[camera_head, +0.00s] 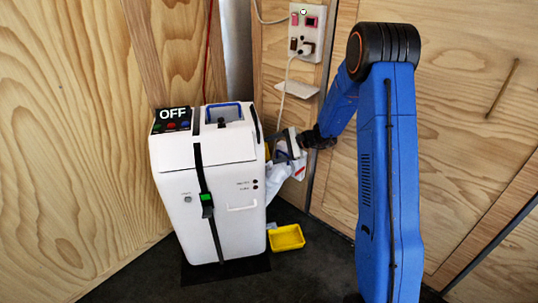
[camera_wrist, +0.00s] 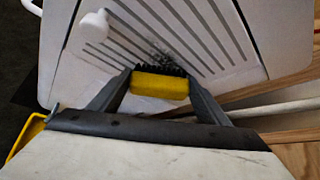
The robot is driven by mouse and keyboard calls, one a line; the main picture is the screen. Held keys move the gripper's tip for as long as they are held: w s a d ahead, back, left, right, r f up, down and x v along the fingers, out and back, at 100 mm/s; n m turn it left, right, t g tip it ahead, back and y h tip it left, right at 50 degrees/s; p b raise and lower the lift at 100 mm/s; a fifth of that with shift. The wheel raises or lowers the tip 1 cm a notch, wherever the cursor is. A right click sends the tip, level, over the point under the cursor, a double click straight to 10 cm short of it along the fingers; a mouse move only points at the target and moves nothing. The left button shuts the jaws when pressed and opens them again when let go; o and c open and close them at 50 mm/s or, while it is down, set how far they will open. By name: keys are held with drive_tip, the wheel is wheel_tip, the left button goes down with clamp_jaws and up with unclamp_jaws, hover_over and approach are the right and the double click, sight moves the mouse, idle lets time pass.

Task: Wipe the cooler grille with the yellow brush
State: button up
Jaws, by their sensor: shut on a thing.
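The white cooler (camera_head: 204,180) stands upright in the corner. Its side grille (camera_wrist: 175,35), a white panel with dark slots and a white knob, fills the upper part of the wrist view. A dark dusty patch (camera_wrist: 178,58) lies on the slots. My gripper (camera_wrist: 160,88) is shut on the yellow brush (camera_wrist: 160,84). The brush's black bristles face the grille close to the dark patch; I cannot tell if they touch. In the head view my gripper (camera_head: 290,148) is at the cooler's right side, where the brush is mostly hidden.
A yellow tray (camera_head: 286,238) sits on the dark floor right of the cooler. A socket panel (camera_head: 306,32) with a plug and white cable hangs on the wooden wall behind. A sign reading OFF (camera_head: 172,116) is on the cooler's top. The wall is close to my gripper.

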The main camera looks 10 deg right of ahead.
drive_tip(key=shift+w, duration=2.15)
drive_tip(key=shift+s, duration=0.1)
drive_tip(key=shift+s, duration=5.2)
drive_tip(key=shift+w+a+r, duration=0.1)
drive_tip(key=shift+w+r, duration=0.15)
drive_tip(key=shift+w, duration=0.4)
drive_tip(key=shift+w+d+r, duration=0.1)
drive_tip(key=shift+w+r, duration=0.1)
drive_tip(key=shift+w, duration=0.45)
drive_tip(key=shift+w+a+r, duration=0.1)
drive_tip(key=shift+w+r, duration=0.15)
drive_tip(key=shift+w, duration=3.75)
drive_tip(key=shift+s, duration=0.15)
